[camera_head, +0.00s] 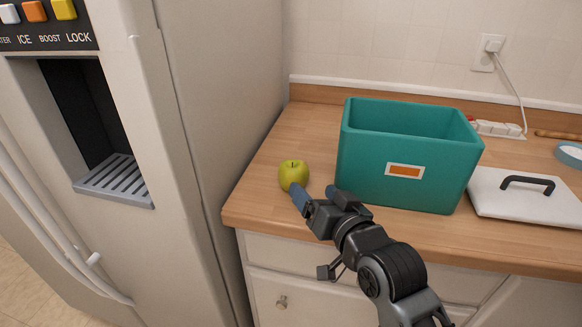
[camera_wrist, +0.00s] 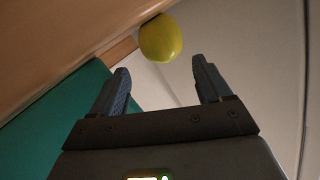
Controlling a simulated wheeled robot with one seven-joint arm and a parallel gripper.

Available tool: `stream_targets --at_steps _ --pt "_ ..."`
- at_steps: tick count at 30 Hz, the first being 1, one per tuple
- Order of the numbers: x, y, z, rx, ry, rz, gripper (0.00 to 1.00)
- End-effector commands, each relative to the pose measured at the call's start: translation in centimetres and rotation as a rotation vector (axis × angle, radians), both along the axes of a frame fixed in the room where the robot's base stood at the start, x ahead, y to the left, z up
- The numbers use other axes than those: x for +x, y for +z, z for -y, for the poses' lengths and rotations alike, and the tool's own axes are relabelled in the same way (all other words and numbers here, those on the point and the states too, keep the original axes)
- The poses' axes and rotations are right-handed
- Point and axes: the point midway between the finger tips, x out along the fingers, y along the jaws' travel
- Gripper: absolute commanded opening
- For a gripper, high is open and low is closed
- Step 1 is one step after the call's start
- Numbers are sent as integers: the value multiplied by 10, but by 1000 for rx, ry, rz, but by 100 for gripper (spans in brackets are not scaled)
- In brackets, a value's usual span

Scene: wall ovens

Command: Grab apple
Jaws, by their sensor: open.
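A yellow-green apple (camera_head: 293,175) sits on the wooden counter, left of the teal box. My gripper (camera_head: 312,192) is close to the apple on its near side, with one finger overlapping the apple's lower edge in the head view. In the wrist view the apple (camera_wrist: 160,39) lies beyond the fingertips, roughly centred between them. The gripper (camera_wrist: 160,75) is open there and nothing is between its fingers. Whether a finger touches the apple cannot be told.
The teal box (camera_head: 407,177) stands just right of my gripper. The fridge (camera_head: 205,90) rises left of the counter (camera_head: 262,205). A white lid with a black handle (camera_head: 520,197) lies right of the box. A power strip (camera_head: 497,129) is behind it.

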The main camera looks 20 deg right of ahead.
Motion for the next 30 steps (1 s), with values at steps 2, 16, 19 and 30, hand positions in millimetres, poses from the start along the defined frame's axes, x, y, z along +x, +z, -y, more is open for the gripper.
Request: stream_targets --at_steps 2,16,19,30 --pt "5 0 0 0 0 0 78" --pt "60 -10 -4 -1 0 0 78" --pt "71 -12 -4 0 0 0 78" --pt "76 -14 -4 0 0 0 73"
